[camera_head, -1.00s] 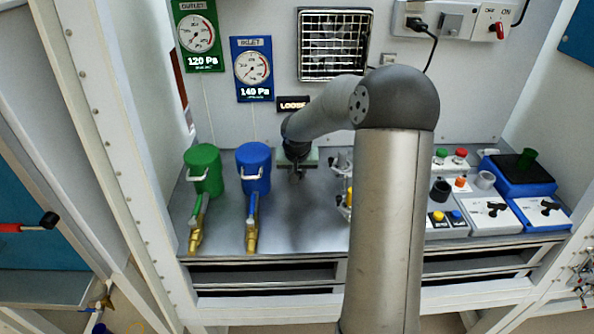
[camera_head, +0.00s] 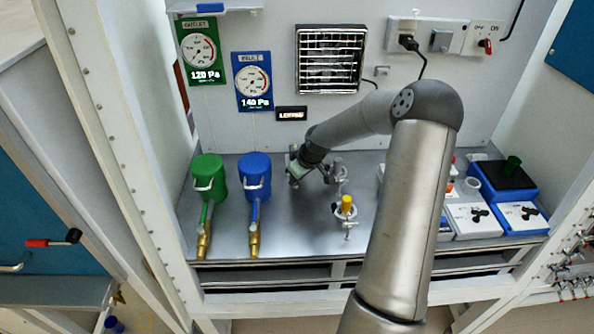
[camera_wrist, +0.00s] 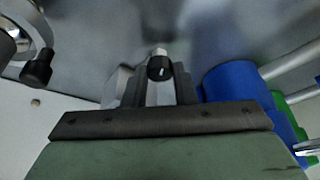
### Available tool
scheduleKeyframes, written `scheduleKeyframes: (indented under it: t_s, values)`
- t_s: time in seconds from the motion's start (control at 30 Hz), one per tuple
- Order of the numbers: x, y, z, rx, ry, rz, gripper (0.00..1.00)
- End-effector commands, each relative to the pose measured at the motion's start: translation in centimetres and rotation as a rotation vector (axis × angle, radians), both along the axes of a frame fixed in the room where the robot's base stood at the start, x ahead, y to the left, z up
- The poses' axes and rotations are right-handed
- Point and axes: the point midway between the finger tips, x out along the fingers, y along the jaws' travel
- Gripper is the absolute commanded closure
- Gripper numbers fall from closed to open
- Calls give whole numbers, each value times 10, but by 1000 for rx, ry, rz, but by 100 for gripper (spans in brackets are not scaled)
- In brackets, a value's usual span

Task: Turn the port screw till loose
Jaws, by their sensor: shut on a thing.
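My gripper (camera_wrist: 160,88) is shut on a small dark knob with a pale tip (camera_wrist: 160,68), apparently the port screw. The knob sits between the fingertips in the wrist view, and the fingers hide most of it. In the head view my gripper (camera_head: 297,174) is low over the bench, right of the blue canister, and the held knob is too small to make out. A small dark sign (camera_head: 291,113) on the back wall has lit letters that seem to read LOOSE.
A blue canister (camera_head: 255,177) and a green canister (camera_head: 208,181) stand close on the left. A metal clamp-like fitting (camera_head: 338,172) is just right of my gripper. A yellow-topped fitting (camera_head: 346,206) stands nearer the front.

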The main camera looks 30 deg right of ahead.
Motion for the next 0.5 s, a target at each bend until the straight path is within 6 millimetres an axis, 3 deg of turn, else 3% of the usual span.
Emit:
scheduleKeyframes:
  t_s: [0.5]
  values:
    - [3,-5,-1,1,-2,469,98]
